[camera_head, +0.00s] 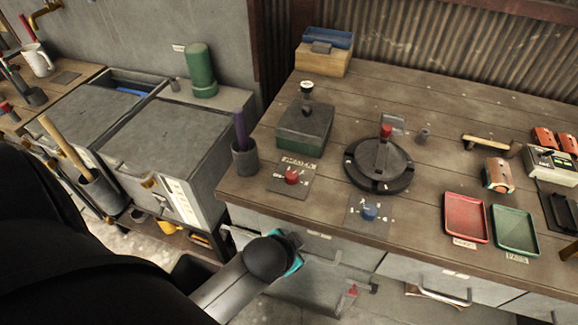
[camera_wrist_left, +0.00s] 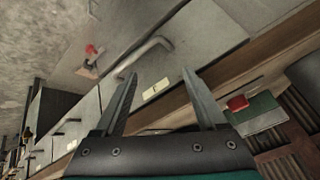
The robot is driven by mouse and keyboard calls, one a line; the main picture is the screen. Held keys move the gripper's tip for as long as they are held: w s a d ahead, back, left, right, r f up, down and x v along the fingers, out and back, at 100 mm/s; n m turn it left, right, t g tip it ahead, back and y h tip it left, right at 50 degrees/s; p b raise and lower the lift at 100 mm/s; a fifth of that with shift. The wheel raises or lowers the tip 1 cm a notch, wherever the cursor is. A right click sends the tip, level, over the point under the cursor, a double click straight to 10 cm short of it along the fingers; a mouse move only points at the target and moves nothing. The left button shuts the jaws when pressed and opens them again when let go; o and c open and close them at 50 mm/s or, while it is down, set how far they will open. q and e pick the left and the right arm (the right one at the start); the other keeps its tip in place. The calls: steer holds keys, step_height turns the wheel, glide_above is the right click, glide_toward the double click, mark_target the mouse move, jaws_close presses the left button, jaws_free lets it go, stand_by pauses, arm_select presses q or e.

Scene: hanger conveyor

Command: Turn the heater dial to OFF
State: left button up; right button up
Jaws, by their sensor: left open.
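A red knob (camera_head: 291,176) sits on a marked square plate near the table's front left edge. My left gripper (camera_wrist_left: 160,78) is open and empty, with two grey fingers apart. In the head view, my left arm's end is in front of the cabinet, below the table edge and apart from both knobs. Its fingers are mostly hidden there. My right gripper is not in view.
A round black turntable (camera_head: 379,181) with a red-topped post stands behind the blue knob. A green-grey box (camera_head: 304,130) stands behind the red knob. Red (camera_head: 465,218) and green (camera_head: 515,231) trays lie right. A drawer handle (camera_wrist_left: 145,57) projects near my left fingers.

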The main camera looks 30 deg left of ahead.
arm_select(q)
steer(key=w+r+m+t, duration=0.1)
steer(key=w+r, duration=0.2)
steer(key=w+r+m+t, duration=0.1)
steer(key=w+r+t, duration=0.1)
steer(key=w+r, duration=0.1)
steer(key=w+r+m+t, duration=0.2)
steer(key=w+r, duration=0.2)
steer(key=shift+a+r, duration=0.25)
steer(key=shift+a, duration=0.1)
steer(key=w+d+r+m+t+h, duration=0.1)
steer(key=w+d+r+m+t, duration=0.1)
steer(key=w+r+m+t, duration=0.45)
steer(key=d+r+m+g+h, duration=0.3)
steer(key=d+r+m+h, duration=1)
steer(key=m, duration=0.7)
steer(key=m+g+y+p, duration=0.2)
steer(key=m+g+y, duration=1.2)
steer(key=m, duration=0.6)
glide_toward(292, 175)
steer(key=shift+g+h, duration=0.25)
steer(key=shift+h, duration=0.25)
steer(key=f, duration=0.5)
steer(key=w+a+f, duration=0.1)
steer(key=f, duration=0.2)
steer(key=shift+f, duration=0.3)
